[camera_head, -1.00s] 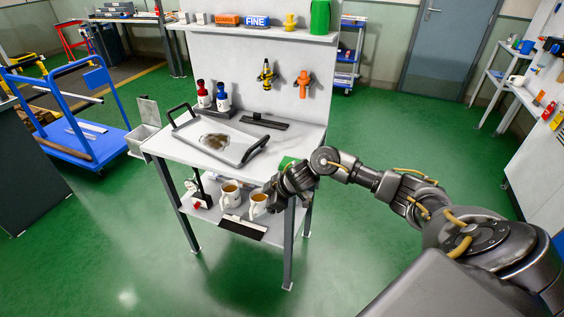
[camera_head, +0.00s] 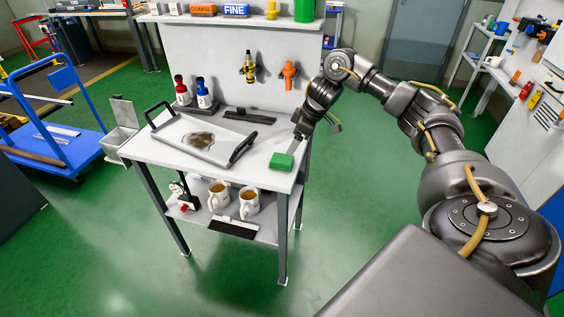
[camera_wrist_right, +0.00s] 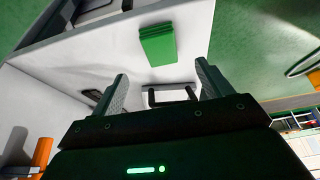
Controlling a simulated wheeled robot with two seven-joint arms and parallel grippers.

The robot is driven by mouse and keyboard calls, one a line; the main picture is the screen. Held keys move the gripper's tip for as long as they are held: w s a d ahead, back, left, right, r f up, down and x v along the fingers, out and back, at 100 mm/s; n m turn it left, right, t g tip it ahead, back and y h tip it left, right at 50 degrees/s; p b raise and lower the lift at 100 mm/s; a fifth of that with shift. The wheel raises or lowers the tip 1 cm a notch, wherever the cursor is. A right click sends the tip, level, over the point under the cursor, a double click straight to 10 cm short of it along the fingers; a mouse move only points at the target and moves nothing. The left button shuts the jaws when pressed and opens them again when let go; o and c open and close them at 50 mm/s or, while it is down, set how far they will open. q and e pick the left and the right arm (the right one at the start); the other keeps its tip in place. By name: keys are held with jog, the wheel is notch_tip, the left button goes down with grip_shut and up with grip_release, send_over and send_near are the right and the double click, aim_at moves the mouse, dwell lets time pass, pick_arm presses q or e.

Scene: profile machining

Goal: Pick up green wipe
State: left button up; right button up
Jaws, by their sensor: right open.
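The green wipe (camera_head: 281,161) is a small folded block lying on the right front corner of the white workbench top (camera_head: 262,148). In the right wrist view the green wipe (camera_wrist_right: 158,45) lies beyond the fingertips, roughly centred between them. My right gripper (camera_head: 297,137) is just behind the wipe, above the bench's right edge, and apart from it. My left gripper is in neither view.
A tray (camera_head: 184,142) with black handles and a brown stain lies left of the wipe. Red (camera_head: 181,90) and blue (camera_head: 203,94) bottles stand behind it. A back panel (camera_head: 220,60) with orange and yellow tools rises behind the bench. Mugs (camera_head: 249,202) stand on the lower shelf.

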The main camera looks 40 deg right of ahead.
aim_at(283, 159)
jog(key=x, duration=0.4)
jog(key=shift+w+a, duration=0.15)
jog(key=shift+f, duration=0.3)
jog(key=p+x, duration=0.1)
jog(key=x, duration=0.4)
jog(key=shift+w+a, duration=0.1)
jog(key=shift+c, duration=0.2)
jog(key=c, duration=1)
